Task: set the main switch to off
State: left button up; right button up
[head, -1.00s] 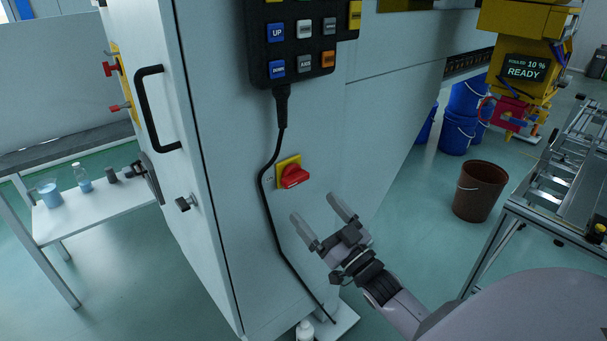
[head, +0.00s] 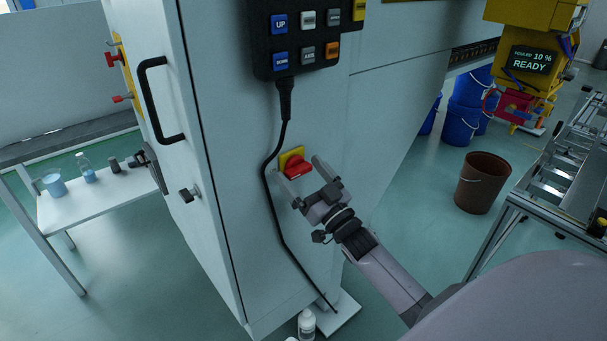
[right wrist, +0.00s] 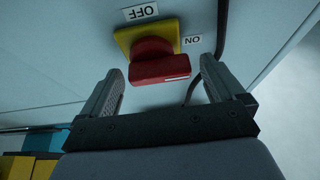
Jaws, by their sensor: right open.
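The main switch is a red rotary handle (head: 296,166) on a yellow plate (head: 289,155), set in the pale cabinet's side. In the right wrist view the red handle (right wrist: 160,68) stands out from its yellow plate (right wrist: 126,38), with an OFF label (right wrist: 140,12) and an ON label (right wrist: 193,40) beside it. A white mark shows near the handle's right end, on the ON side. My right gripper (head: 301,172) is open, its fingers on either side of the handle. In the wrist view the fingers (right wrist: 160,85) appear apart from it. My left gripper cannot be made out for certain.
A black cable (head: 272,205) hangs from the button pendant (head: 300,45) close to the switch's left. A white bottle (head: 306,322) stands at the cabinet's foot. A brown bucket (head: 482,182) and a metal frame (head: 520,205) stand to the right.

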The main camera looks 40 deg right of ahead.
jog(key=c, duration=1)
jog(key=shift+c, duration=0.2)
jog(key=shift+n+y, duration=0.4)
jog(key=shift+n, duration=0.1)
jog(key=n+y, duration=0.1)
jog(key=n, duration=0.1)
jog(key=n+g+y, duration=0.1)
jog(key=n, duration=0.2)
jog(key=shift+y+b, duration=0.3)
jog(key=shift+b, duration=0.05)
jog(key=n+g+y, duration=0.1)
jog(key=n, duration=0.2)
jog(key=n+y, duration=0.1)
jog(key=n, duration=0.2)
jog(key=shift+d+f+n+g+y, duration=0.1)
jog(key=shift+d+n+g+y, duration=0.1)
jog(key=shift+n+g+y, duration=0.15)
jog(key=n+g, duration=0.1)
jog(key=n, duration=0.1)
jog(key=n+g+p, duration=0.1)
jog(key=n, duration=0.2)
jog(key=shift+y, duration=0.35)
jog(key=shift+d+f+n+g+p, duration=0.1)
jog(key=shift+n+g+p, duration=0.4)
jog(key=shift+n, duration=0.75)
jog(key=shift+d+n+g+p, duration=0.1)
jog(key=shift+n+g+p, duration=0.35)
jog(key=shift+n, duration=0.75)
